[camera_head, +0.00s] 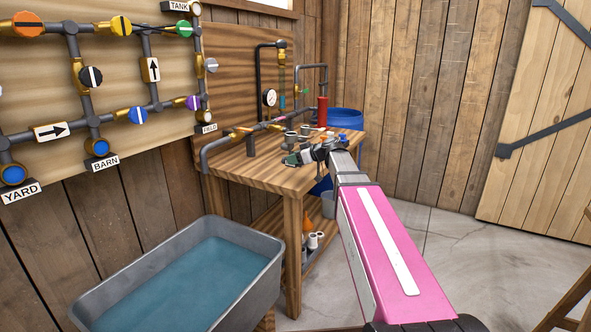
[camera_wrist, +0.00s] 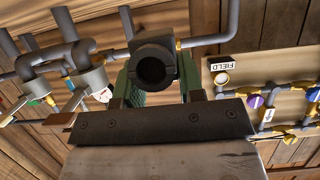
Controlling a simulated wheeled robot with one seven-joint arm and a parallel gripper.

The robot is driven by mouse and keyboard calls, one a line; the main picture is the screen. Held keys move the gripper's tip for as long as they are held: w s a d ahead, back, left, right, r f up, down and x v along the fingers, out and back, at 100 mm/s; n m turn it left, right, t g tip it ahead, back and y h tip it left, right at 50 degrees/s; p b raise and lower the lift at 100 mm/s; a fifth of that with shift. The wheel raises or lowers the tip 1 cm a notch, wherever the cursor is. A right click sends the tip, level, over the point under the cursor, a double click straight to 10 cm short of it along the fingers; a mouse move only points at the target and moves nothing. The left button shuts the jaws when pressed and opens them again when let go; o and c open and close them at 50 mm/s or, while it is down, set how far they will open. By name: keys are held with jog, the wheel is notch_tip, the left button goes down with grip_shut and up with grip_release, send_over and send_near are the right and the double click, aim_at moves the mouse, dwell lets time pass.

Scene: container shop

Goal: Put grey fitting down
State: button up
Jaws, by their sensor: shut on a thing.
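The grey fitting (camera_wrist: 153,66), a short dark pipe piece with a round open bore, sits between the green finger pads of my gripper (camera_wrist: 155,80) in the wrist view. My gripper is shut on it. In the head view my gripper (camera_head: 299,157) is over the front part of the wooden workbench (camera_head: 262,179). The fitting is too small there to make out clearly against the jaws. I cannot tell whether it touches the bench top.
Pipework with a gauge (camera_head: 269,97) stands on the bench's back left. Several small grey parts, a red cylinder (camera_head: 322,111) and a blue tub (camera_head: 346,118) are beyond my gripper. A water trough (camera_head: 262,285) stands front left. A valve board (camera_head: 110,75) hangs on the wall.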

aim_at(296, 177)
jog(key=shift+w+d+f, duration=0.25)
jog(key=shift+w+f, duration=0.3)
jog(key=shift+w, duration=0.3)
jog(key=shift+f, duration=2)
jog(key=o, duration=0.9)
